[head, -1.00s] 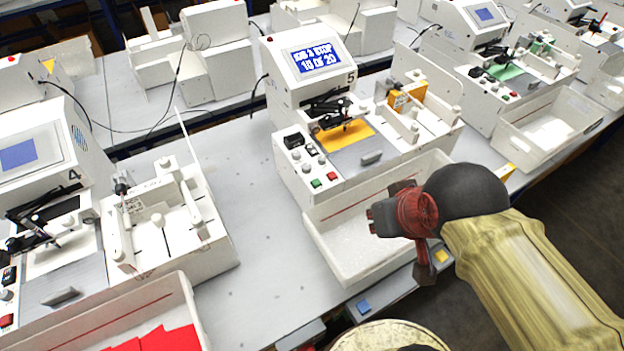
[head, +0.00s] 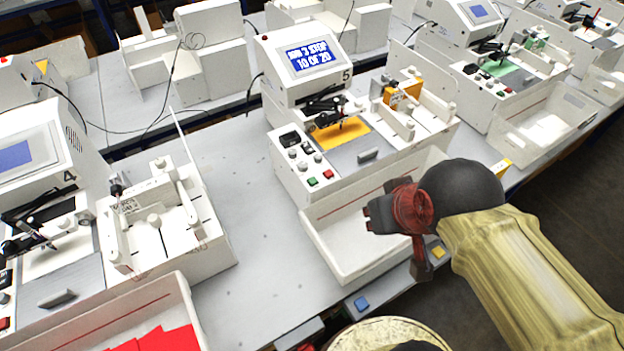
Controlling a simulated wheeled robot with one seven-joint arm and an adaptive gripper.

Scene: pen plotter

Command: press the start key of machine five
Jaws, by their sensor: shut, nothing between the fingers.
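Machine five (head: 282,93) is a white plotter marked "5", standing on the grey bench in the middle of the head view. Its blue screen (head: 313,57) shows a stop message and "10 OF 20". On its front panel are a green key (head: 313,181) and a red key (head: 328,175), below several knobs; key labels are too small to read. A yellow card (head: 340,133) lies under its pen. My gripper (head: 378,214) is shut and empty, to the right of and nearer than the keys, in front of the machine's white tray. It touches no key.
The white tray (head: 345,268) stands in front of machine five. Machine four (head: 35,155) is at left, with a tray of red cards (head: 160,340) below. Another plotter (head: 470,20) stands at right. Bare bench lies between machines four and five.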

